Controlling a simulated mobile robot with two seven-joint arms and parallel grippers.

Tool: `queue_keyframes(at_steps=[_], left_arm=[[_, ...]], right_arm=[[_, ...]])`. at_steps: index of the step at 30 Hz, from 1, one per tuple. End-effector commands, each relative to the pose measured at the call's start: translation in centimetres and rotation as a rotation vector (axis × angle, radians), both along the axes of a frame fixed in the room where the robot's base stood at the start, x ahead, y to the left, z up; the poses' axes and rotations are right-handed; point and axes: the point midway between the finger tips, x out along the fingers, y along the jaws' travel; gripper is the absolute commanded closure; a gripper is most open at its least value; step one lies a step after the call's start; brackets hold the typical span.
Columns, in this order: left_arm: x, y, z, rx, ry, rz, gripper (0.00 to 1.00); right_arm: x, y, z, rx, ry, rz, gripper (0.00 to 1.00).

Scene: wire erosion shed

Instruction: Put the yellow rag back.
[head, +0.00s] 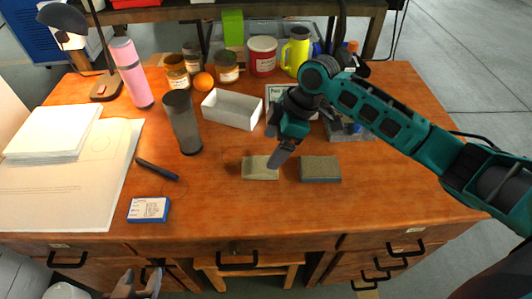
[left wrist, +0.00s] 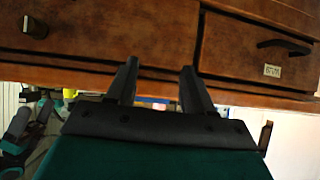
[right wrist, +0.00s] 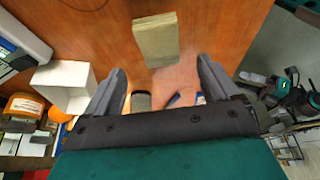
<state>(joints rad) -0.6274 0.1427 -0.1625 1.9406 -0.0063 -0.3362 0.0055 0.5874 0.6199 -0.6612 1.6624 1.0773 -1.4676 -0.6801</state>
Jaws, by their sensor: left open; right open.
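A pale yellow folded block (head: 260,173), which looks like the yellow rag, lies flat on the wooden desk (head: 225,190). It also shows in the right wrist view (right wrist: 156,38), beyond the fingertips. My right gripper (head: 281,150) is open and empty above and just behind it; a finger covers part of the rag in the head view. In the right wrist view my right fingers (right wrist: 160,78) are spread, with nothing between them. My left gripper (head: 137,284) is open and empty, low in front of the desk. Its fingers (left wrist: 160,78) face the drawer fronts in the left wrist view.
A grey block (head: 320,169) lies right of the rag. An open white box (head: 232,110) and a dark tumbler (head: 183,122) stand behind-left. Jars, a yellow bottle (head: 297,52) and a red tin (head: 262,55) line the back. A blue-white box (head: 149,209) is at front left.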

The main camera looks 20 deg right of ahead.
Motion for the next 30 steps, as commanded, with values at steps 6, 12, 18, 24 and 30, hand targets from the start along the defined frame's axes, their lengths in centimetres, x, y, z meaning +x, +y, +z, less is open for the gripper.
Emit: queue_keyframes(at_steps=[6, 12, 18, 24, 30], left_arm=[[0.0, 0.0, 0.6, 0.000, 0.000, 0.000, 0.48], [0.0, 0.0, 0.7, 0.000, 0.000, 0.000, 0.48], [0.0, 0.0, 0.7, -0.001, 0.000, -0.001, 0.48], [0.0, 0.0, 0.7, -0.001, 0.000, -0.001, 0.48], [0.2, 0.0, 0.8, 0.000, -0.005, -0.001, 0.48]], right_arm=[[-0.3, -1.4, 3.7, -0.001, -0.002, 0.000, 0.11], [-0.6, -1.9, 4.8, -0.001, 0.001, 0.000, 0.11], [-0.6, -1.9, 4.9, 0.000, 0.001, 0.000, 0.11], [-0.6, -1.9, 4.8, 0.000, 0.001, 0.000, 0.11], [-0.6, -1.9, 4.8, 0.000, 0.001, 0.000, 0.11]])
